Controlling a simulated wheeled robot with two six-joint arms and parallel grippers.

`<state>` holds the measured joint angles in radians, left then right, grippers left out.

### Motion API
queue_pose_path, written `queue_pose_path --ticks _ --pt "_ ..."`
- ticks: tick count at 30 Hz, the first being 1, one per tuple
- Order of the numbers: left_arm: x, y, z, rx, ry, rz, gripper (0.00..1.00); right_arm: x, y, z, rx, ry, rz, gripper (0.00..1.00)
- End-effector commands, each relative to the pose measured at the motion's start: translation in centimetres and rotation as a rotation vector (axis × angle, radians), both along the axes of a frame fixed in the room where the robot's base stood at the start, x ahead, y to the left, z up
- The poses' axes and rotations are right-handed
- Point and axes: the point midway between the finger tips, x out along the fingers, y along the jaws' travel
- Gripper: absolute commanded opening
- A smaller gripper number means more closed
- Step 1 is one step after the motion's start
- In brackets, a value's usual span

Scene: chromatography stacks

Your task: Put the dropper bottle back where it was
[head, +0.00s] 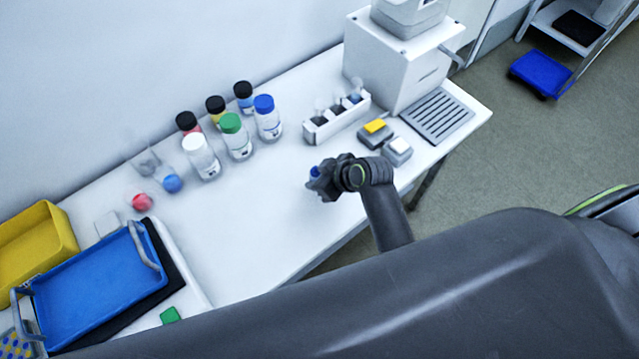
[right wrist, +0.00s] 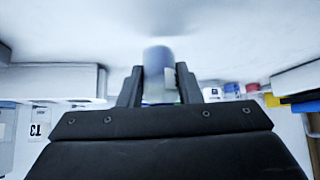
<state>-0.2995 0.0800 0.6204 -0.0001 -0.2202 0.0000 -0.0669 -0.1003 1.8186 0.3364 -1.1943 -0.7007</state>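My right gripper (head: 316,180) is over the front middle of the white table. A small blue-topped bottle, which looks like the dropper bottle (head: 314,172), is in its grip. In the right wrist view the bottle (right wrist: 159,72) stands between the two fingers (right wrist: 159,88), with a grey-blue top and a pale label. The fingers flank it closely. A white rack (head: 342,124) with several small dark-topped bottles (head: 338,108) stands behind and a little right of the gripper. Whether a rack slot is empty is too small to tell. My left gripper is not in view.
Capped bottles (head: 238,138) stand left of the rack, with round flasks (head: 172,183) farther left. A yellow bin (head: 30,250) and blue tray (head: 95,290) are at the left end. Small blocks (head: 397,150) and a white machine (head: 395,75) are at right. Bare table lies left of the gripper.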

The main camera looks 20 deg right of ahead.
Motion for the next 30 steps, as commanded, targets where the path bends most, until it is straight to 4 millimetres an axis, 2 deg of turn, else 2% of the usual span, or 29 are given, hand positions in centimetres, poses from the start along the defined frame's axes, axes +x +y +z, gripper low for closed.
queue_pose_path --ticks 6,19,21,24,30 --pt "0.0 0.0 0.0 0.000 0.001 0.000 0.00 -0.1 0.0 -2.9 0.000 0.004 -0.001 0.28" --pt "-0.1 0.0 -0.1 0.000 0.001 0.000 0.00 -0.1 0.0 -3.6 0.000 0.001 -0.002 0.28" --pt "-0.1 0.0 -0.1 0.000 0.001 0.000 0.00 -0.1 -0.1 -3.5 0.000 0.001 -0.002 0.40" --pt "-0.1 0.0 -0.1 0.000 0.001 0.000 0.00 0.0 -0.1 -3.5 0.000 0.001 -0.002 0.53" --pt "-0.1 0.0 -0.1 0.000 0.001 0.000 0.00 0.0 0.0 -3.5 0.000 0.001 -0.002 0.53"
